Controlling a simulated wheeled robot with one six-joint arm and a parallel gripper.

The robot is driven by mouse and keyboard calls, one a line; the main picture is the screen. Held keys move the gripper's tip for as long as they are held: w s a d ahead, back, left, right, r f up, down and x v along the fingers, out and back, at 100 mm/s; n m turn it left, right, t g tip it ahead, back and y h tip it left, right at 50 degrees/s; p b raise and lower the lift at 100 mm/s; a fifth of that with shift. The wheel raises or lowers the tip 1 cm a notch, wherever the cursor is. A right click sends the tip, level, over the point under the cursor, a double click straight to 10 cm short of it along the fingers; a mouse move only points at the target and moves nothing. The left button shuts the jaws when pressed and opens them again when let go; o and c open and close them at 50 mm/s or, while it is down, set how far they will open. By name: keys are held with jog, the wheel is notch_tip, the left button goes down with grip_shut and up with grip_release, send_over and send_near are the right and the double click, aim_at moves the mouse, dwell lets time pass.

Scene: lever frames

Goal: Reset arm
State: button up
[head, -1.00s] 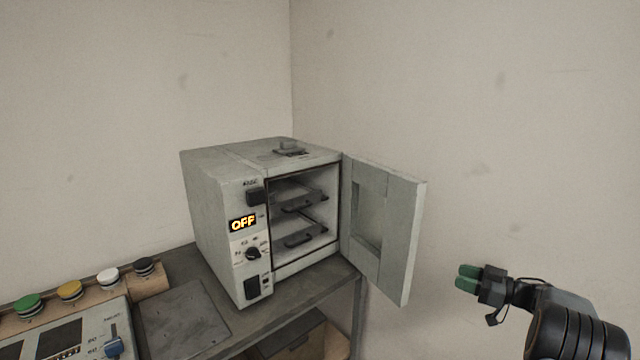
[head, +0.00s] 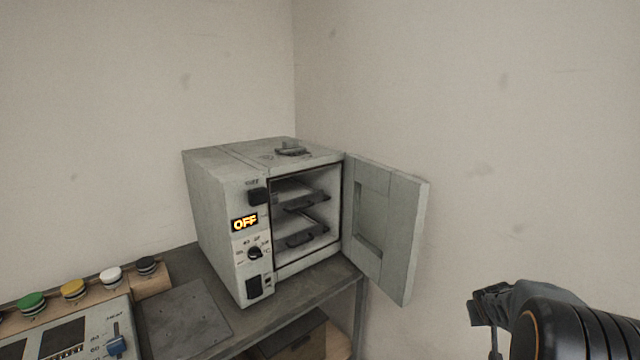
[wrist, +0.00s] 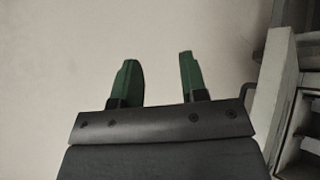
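My gripper shows in the wrist view (wrist: 158,78) with its two green fingers apart and nothing between them. In the head view my arm is at the lower right, to the right of the open oven door, and the green fingers are hidden from that camera. The grey oven (head: 222,200) stands on the bench with its door (head: 400,230) swung open to the right. Its display (head: 244,223) reads OFF. Two trays with dark handles sit inside.
A dark bench (head: 325,285) carries the oven, with a flat grey plate (head: 185,318) in front. A control panel (head: 75,340) with a blue slider and several coloured knobs is at the lower left.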

jog(key=s+a+r+n+g+y, duration=0.1)
jog(key=s+a+r+y, duration=0.1)
jog(key=s+a, duration=0.8)
jog(key=s+a+r+n+g+y, duration=0.1)
jog(key=s+a+r+y, duration=0.2)
jog(key=s+a, duration=0.6)
jog(key=a+r, duration=0.1)
jog(key=a, duration=0.5)
jog(key=shift+s+a+g, duration=0.35)
jog(key=shift+s+g, duration=0.05)
